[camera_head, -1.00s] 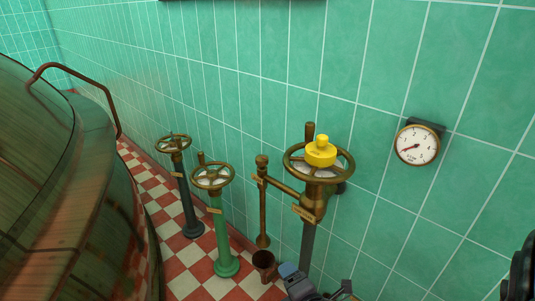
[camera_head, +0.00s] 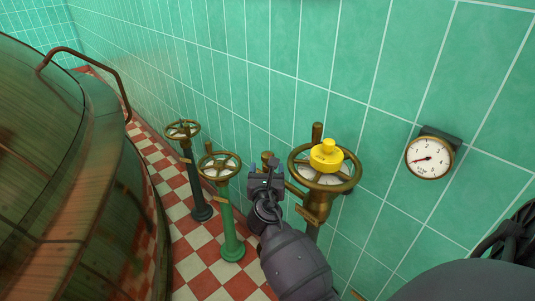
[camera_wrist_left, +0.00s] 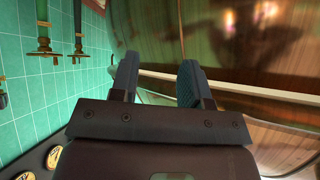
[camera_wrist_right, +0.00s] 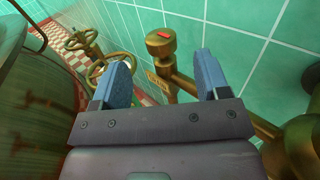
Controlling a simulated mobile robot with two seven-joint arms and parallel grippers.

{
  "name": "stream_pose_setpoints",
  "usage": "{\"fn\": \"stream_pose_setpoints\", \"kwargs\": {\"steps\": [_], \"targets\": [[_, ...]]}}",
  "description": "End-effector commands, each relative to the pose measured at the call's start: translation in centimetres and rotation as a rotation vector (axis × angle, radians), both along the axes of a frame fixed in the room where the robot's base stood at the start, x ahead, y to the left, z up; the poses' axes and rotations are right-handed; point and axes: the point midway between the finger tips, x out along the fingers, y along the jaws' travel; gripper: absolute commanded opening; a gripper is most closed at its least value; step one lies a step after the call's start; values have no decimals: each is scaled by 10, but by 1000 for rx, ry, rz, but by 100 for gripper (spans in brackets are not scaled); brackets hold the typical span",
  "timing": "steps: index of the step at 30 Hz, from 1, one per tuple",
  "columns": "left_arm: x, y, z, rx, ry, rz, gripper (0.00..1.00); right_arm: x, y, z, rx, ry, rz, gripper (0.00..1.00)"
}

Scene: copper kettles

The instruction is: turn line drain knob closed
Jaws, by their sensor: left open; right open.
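The drain knob (camera_wrist_right: 161,43) is a round brass cap with a red mark on top and a small label plate below it. In the right wrist view it stands upright between and beyond the fingers of my right gripper (camera_wrist_right: 163,60), which is open and empty. I cannot tell whether a finger touches it. In the head view my right gripper (camera_head: 265,172) hides most of the knob, with only its top (camera_head: 266,156) showing. My left gripper (camera_wrist_left: 158,72) is open and empty, away from the knob, facing a large copper vessel (camera_wrist_left: 240,40).
A brass handwheel with a yellow cap (camera_head: 326,157) stands close right of my right gripper. A green-post valve (camera_head: 228,220) and a dark-post valve (camera_head: 196,185) stand to the left. A gauge (camera_head: 429,158) hangs on the tiled wall. The copper kettle (camera_head: 70,180) fills the left.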

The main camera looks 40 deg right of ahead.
Motion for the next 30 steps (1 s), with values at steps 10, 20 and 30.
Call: {"fn": "stream_pose_setpoints", "kwargs": {"steps": [10,20,30], "targets": [[2,1,-6,3,4,-1,43,44,-37,-3,1,2,2,69],[6,1,-7,4,-2,-5,43,58,-49,-1,3,0,1,69],[5,1,-7,4,0,-6,43,58,-50,0,2,-1,1,52]]}}
